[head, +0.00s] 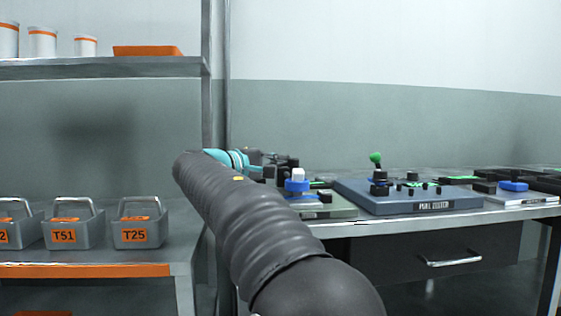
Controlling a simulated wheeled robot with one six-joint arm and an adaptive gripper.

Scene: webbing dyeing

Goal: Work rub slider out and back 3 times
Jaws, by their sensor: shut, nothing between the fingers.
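My gripper (287,162) is at the end of my arm, past the teal wrist, above the left part of the bench. It is small and partly hidden here, shut with nothing held. Just below and right of it is a white upright block on a blue round base (297,186), on a grey-green device (330,208). Whether they touch cannot be told. Another blue block (513,186) sits on a pale device (525,198) at the right. No readable label shows which blue part is the rub slider.
A blue-grey "PULL TESTER" (405,203) with a green-knobbed lever (376,159) stands mid-bench. The bench (350,228) has a drawer (450,262) below. At left, a rack (100,68) holds white canisters; labelled grey bins (140,234) stand lower. My arm hides the bench's left end.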

